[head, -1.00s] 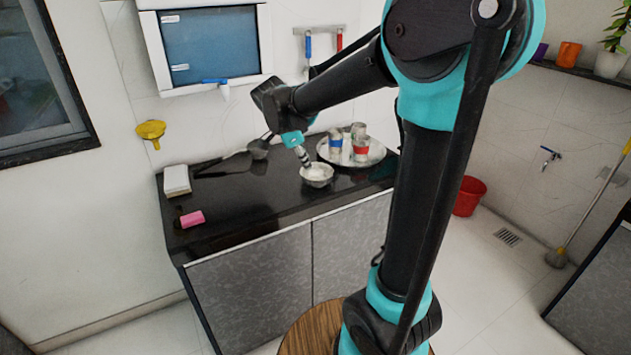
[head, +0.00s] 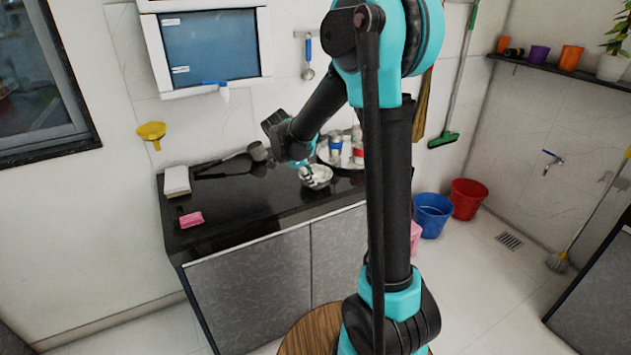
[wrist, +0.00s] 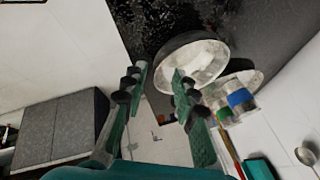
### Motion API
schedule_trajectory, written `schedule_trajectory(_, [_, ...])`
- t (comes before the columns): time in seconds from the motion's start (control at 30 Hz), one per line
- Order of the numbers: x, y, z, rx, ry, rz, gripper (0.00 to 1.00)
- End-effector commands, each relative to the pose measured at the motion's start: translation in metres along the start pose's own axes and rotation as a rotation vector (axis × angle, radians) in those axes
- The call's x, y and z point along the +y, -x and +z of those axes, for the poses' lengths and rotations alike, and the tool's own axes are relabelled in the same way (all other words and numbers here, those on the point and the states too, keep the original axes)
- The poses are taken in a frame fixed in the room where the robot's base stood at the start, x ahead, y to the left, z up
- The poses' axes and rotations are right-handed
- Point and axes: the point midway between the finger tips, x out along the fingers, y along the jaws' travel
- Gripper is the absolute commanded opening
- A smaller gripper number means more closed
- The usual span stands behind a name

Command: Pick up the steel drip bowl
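The steel drip bowl (head: 324,178) is on the black counter, in front of a round tray, in the head view. It looks slightly tilted there. In the wrist view the bowl (wrist: 205,62) is at upper centre, its pale inside facing the camera. My gripper (wrist: 160,72) has its two fingers apart, with a clear gap between the tips. The right finger overlaps the bowl's near left part and the left finger is just outside its rim. I cannot tell whether either finger touches it. In the head view my gripper (head: 305,170) hides the bowl's left side.
The tray (head: 325,156) with several banded cups (head: 336,146) stands close behind the bowl, partly hidden by my arm. The front counter middle is clear.

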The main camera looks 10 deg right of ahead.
Motion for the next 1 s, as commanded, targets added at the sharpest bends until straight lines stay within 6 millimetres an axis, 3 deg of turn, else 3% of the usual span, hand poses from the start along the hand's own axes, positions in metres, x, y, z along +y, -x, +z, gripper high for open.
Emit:
schedule_trajectory(0.47, [0.000,-0.050,-0.002,0.001,0.000,0.001,0.28])
schedule_trajectory(0.77, [0.000,-0.055,-0.002,0.000,0.001,0.000,0.28])
schedule_trajectory(1.0, [0.000,-0.055,-0.001,0.000,0.001,0.000,0.00])
